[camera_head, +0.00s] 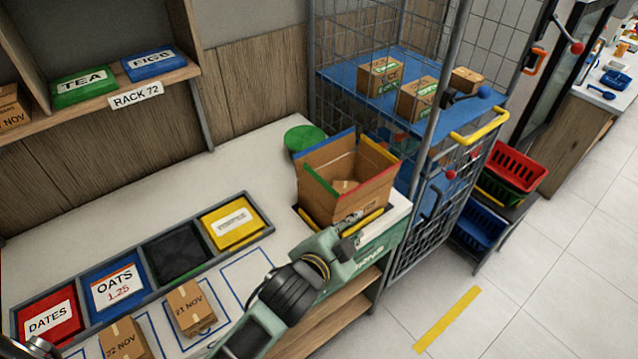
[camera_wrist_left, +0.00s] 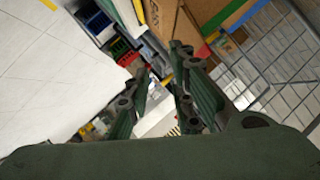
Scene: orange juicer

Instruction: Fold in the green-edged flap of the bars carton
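The open carton (camera_head: 345,206) stands at the right end of the counter, its flaps raised. The green-edged flap (camera_head: 320,180) is up at its left front side. Blue-, yellow- and red-edged flaps stand around the other sides. A small brown box shows inside. My left gripper (camera_head: 352,232) is low at the carton's front, below the red edge; I cannot tell whether it touches. In the left wrist view its fingers (camera_wrist_left: 163,85) are apart with nothing between them. Brown card (camera_wrist_left: 212,14) with coloured edges shows at the top there.
A tray holds red, blue, black and yellow bins (camera_head: 231,222). Small dated boxes (camera_head: 190,308) lie in front of it. A green disc (camera_head: 305,139) lies behind the carton. A wire cage trolley (camera_head: 432,130) stands close on the right. The counter left of the carton is clear.

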